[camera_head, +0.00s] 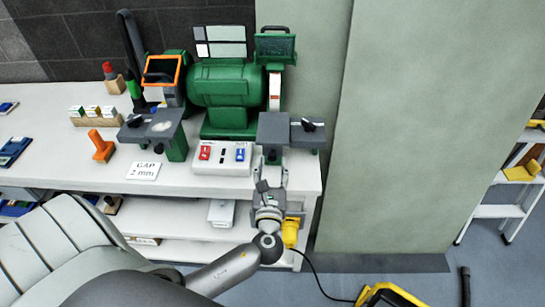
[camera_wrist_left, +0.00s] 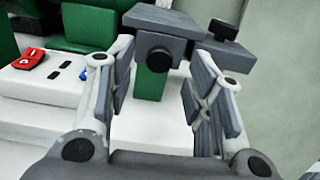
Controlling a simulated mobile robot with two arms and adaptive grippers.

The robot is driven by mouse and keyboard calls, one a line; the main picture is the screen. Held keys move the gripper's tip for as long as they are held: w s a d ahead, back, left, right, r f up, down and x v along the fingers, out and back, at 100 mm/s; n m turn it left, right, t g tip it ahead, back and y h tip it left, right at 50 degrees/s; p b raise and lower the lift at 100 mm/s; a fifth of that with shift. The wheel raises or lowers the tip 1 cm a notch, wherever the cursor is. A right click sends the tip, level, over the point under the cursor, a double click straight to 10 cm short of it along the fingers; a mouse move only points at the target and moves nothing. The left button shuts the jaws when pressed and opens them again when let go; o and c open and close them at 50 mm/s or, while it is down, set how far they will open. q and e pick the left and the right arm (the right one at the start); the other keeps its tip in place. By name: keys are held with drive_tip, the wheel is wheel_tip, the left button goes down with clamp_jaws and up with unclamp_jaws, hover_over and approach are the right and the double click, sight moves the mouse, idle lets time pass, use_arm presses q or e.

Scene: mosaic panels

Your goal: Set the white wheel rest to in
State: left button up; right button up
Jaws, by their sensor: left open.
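The green bench grinder (camera_head: 225,88) stands on the white bench. Its white wheel (camera_head: 275,92) is on the right side, under a dark green guard. The white wheel rest (camera_head: 305,134) is a grey block in front of that wheel, with a black knob (camera_head: 309,124) at its right. In the left wrist view the rest (camera_wrist_left: 180,27) sits above a green post (camera_wrist_left: 151,84), and a round black end (camera_wrist_left: 159,60) faces me. My left gripper (camera_wrist_left: 158,78) is open, its fingers apart on either side of the post.
A switch box (camera_head: 222,158) with red and blue switches is left of the gripper. Another grey rest (camera_head: 150,130) stands farther left, near a "GAP 2 mm" card (camera_head: 145,171). A green-grey wall panel (camera_head: 400,130) is at the right.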

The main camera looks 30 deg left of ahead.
sight(272, 158)
use_arm(q)
drive_tip(key=shift+x, duration=1.8)
clamp_jaws()
